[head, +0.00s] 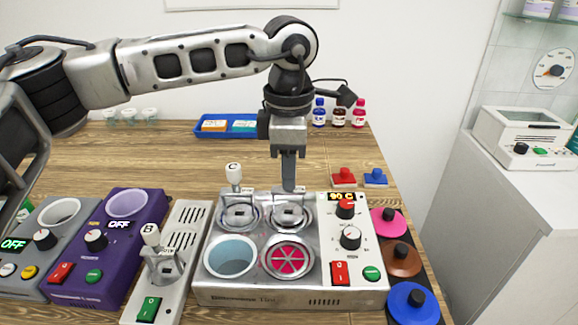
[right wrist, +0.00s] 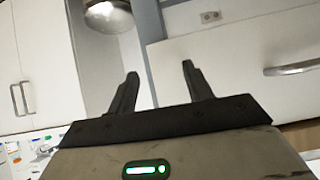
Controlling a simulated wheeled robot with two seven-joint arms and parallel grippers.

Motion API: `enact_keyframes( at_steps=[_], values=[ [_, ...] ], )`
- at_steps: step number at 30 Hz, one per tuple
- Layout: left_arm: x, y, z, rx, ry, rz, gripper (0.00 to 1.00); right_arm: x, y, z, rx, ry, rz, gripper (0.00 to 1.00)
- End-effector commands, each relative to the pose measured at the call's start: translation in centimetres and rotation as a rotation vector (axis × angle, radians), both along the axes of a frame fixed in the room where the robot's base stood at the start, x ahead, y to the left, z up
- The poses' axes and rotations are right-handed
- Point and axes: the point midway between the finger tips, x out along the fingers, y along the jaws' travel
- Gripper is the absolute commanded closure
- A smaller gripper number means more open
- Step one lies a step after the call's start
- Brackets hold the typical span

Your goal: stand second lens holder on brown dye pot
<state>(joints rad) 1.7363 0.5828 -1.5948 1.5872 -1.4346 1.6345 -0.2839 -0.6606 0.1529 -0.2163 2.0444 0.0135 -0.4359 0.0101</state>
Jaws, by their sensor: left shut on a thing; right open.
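My left gripper (head: 289,184) points straight down over the back right well of the silver tint unit (head: 250,292). It is shut on the upright handle of a metal lens holder (head: 291,216), which sits at that well; the jaws cover the handle's top. Lens holder C (head: 237,207), with a white knob, stands at the back left well. Lens holder B (head: 160,262) stands on the grey vented unit at left. The front wells show blue and pink. I cannot tell the dye colour under the back holders. My right gripper (right wrist: 160,82) is open and empty in the right wrist view.
Pink, brown (head: 401,262) and blue lids with black knobs lie right of the tint unit. A blue tray (head: 224,135), small bottles (head: 339,113) and red and blue knobbed blocks stand behind. Purple (head: 92,268) and grey heaters are at left. The table's middle back is clear.

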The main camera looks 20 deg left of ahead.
Motion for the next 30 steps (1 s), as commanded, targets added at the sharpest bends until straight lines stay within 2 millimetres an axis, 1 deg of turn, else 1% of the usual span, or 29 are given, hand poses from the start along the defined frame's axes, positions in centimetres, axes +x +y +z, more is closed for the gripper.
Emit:
enact_keyframes(
  at_steps=[8, 17, 30],
  values=[
    [-0.01, -0.11, -0.04, 0.0, 0.0, 0.0, 1.0, -0.12, 0.01, -0.39, 0.0, 0.002, -0.001, 0.49],
    [-0.01, -0.12, -0.01, 0.0, 0.0, 0.0, 1.0, -0.1, 0.14, -0.36, 0.006, 0.003, -0.005, 0.49],
    [-0.02, -0.12, -0.53, 0.0, 0.0, 0.0, 1.0, -0.08, 0.18, -0.79, 0.008, 0.002, -0.007, 0.49]
  ],
)
